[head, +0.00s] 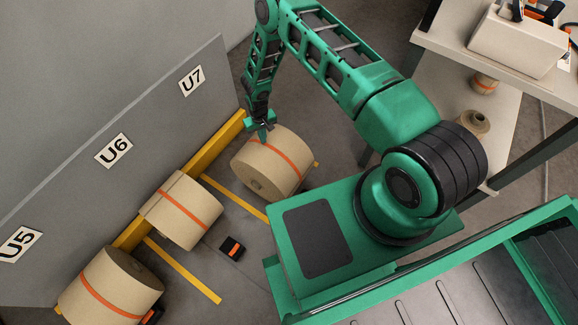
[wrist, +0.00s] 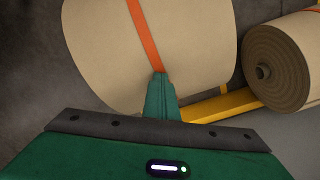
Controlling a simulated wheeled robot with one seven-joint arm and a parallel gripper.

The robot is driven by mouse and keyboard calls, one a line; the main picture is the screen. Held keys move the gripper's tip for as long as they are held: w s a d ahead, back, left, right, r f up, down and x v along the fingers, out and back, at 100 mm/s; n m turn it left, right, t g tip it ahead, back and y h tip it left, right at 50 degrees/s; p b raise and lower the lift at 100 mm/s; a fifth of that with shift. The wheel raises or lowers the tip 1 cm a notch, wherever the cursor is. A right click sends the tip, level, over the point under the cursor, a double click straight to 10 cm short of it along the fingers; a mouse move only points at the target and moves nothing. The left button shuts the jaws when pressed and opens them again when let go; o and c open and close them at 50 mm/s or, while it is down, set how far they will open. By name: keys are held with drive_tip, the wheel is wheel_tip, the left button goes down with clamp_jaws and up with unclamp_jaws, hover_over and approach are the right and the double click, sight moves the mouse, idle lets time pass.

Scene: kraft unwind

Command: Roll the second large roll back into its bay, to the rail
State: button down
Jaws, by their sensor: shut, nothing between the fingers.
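A large kraft roll with an orange band (head: 272,163) lies on its side in front of the U7 sign, apart from the yellow rail (head: 215,150). My gripper (head: 263,133) is shut and empty at this roll's upper left edge. In the wrist view the closed fingers (wrist: 161,92) overlap the lower edge of the roll (wrist: 190,40), by its band; I cannot tell whether they touch. A second banded roll (head: 183,212) lies at the rail below the U6 sign. Its spiral end (wrist: 285,62) shows in the wrist view.
Another roll (head: 110,287) lies near U5. Yellow floor lines (head: 183,270) divide the bays. A small black-and-orange block (head: 232,248) sits on the floor, another (head: 153,315) beside the U5 roll. A grey wall (head: 120,190) stands behind the rail; a bench (head: 440,45) is at right.

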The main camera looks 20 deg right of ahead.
sight(255, 140)
drive_tip(key=shift+w+a+f, duration=0.15)
drive_tip(key=shift+a+f, duration=0.35)
drive_tip(key=shift+f, duration=0.2)
drive_tip(key=shift+w+a, duration=0.35)
drive_tip(key=shift+w, duration=0.1)
drive_tip(key=shift+w+a+f, duration=0.25)
drive_tip(key=shift+w+a, duration=0.15)
drive_tip(key=shift+w, duration=0.4)
drive_tip(key=shift+w+a+f, duration=0.2)
drive_tip(key=shift+w+a, duration=0.2)
drive_tip(key=shift+w, duration=0.35)
drive_tip(key=shift+r, duration=0.3)
drive_tip(key=shift+a+r, duration=0.2)
drive_tip(key=shift+r, duration=0.5)
drive_tip(key=shift+w+a+r, duration=0.1)
drive_tip(key=shift+w+r, duration=0.05)
drive_tip(key=shift+r, duration=0.8)
drive_tip(key=shift+w+r, duration=0.15)
drive_tip(key=shift+r, duration=0.75)
